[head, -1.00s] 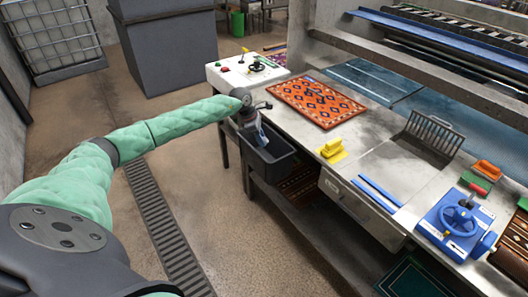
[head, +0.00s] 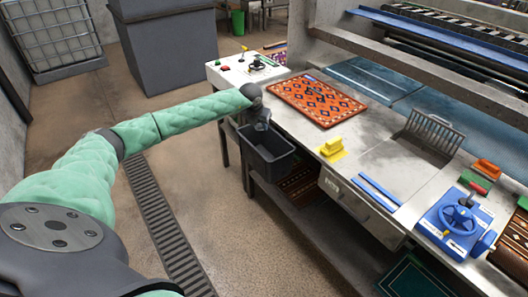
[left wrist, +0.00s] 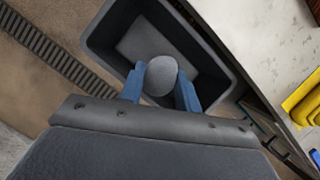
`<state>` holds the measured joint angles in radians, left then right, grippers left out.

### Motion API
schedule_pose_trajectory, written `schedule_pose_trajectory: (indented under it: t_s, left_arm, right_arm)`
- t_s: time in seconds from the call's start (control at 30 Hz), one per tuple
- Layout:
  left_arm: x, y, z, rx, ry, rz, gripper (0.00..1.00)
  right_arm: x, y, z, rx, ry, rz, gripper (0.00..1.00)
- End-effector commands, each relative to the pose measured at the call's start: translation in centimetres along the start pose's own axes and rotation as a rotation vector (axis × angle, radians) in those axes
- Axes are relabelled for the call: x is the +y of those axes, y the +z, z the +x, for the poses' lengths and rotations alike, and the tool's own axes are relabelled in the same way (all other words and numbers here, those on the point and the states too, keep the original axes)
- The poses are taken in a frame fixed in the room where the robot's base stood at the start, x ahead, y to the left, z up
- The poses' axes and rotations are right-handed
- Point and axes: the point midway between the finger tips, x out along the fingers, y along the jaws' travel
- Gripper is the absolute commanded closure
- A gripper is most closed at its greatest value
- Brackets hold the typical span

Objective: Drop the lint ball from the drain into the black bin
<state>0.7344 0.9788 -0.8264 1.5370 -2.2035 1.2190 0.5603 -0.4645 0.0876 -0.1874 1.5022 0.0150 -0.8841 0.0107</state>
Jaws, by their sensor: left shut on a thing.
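A grey, roundish lint ball (left wrist: 160,76) sits between the blue fingertips of my left gripper (left wrist: 160,84) in the left wrist view. The gripper is shut on it. Below the ball, the black bin (left wrist: 222,92) is open, and its pale floor shows. In the head view my left gripper (head: 262,124) is over the bin (head: 270,172), which stands beside the front edge of the workbench. The lint ball is not clearly visible there. My right gripper is not in view.
A dark slotted floor drain (head: 163,225) runs along the floor left of the bin. The workbench (head: 372,140) holds an orange patterned rug (head: 316,100), a yellow brush-like tool (head: 331,146), a raised metal grate (head: 432,132) and a blue wheeled device (head: 456,222).

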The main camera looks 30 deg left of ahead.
Motion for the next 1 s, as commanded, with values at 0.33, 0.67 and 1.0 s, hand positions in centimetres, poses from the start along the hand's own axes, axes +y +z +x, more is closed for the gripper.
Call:
schedule_pose_trajectory:
  t_s: [0.33,0.67,1.0]
  left_arm:
    - [0.0,-1.0,2.2,0.003,0.000,-0.002,0.88]
    - [0.0,-2.1,5.1,0.001,0.000,-0.002,0.88]
    - [0.0,-2.3,5.5,0.002,0.000,-0.001,0.88]
  right_arm:
    - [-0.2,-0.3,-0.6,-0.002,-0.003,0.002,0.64]
    - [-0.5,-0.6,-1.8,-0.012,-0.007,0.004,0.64]
    - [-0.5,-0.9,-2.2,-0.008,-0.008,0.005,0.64]
